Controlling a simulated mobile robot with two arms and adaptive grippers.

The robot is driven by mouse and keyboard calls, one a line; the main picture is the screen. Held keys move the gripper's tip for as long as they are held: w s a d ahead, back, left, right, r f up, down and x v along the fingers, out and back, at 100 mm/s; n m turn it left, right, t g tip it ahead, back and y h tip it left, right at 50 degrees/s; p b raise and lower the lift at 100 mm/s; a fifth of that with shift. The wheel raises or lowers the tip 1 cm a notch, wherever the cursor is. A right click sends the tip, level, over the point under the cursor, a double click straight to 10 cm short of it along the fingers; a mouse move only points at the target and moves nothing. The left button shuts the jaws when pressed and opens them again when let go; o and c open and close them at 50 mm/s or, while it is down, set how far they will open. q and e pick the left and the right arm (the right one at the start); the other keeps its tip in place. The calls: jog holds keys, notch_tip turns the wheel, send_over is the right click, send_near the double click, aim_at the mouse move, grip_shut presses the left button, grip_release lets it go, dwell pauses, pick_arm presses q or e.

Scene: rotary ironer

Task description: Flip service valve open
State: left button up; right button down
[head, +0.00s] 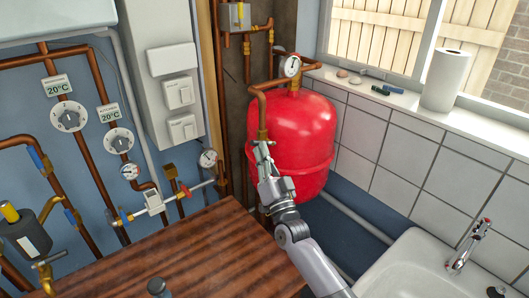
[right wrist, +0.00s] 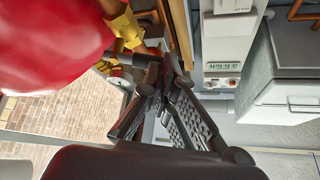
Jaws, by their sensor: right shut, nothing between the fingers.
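The red expansion vessel (head: 305,130) hangs on the back wall, with a copper pipe running down its left side. A brass valve fitting (head: 262,136) sits low on that pipe. I take it for the service valve, but its handle position is hidden by my gripper. My right gripper (head: 262,152) is at this fitting, just left of the vessel, shut and empty. In the right wrist view its fingers (right wrist: 158,76) meet close beside yellow brass parts (right wrist: 124,27). I cannot tell whether they touch. My left gripper is not in view.
A wooden worktop (head: 190,255) lies below, and a white sink (head: 410,268) with a tap (head: 468,245) is at lower right. Gauges, dials and copper pipes cover the left wall. A paper roll (head: 446,80) stands on the window sill. The vessel is close on the gripper's right.

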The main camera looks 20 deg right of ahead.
pick_arm(q)
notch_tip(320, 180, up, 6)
jog(key=p, duration=0.4)
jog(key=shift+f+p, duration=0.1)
jog(key=shift+p, duration=0.3)
pick_arm(e)
jog(key=r+m+h, duration=0.1)
jog(key=m, duration=0.1)
jog(key=d+r+m+g+h, duration=0.1)
jog(key=m, duration=0.1)
jog(key=d+r+m+h, duration=0.1)
jog(key=r, duration=0.1)
jog(key=shift+w+m+g+h, duration=0.3)
jog(key=shift+w+m, duration=0.1)
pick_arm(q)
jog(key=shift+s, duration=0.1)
pick_arm(e)
jog(key=shift+f, duration=0.1)
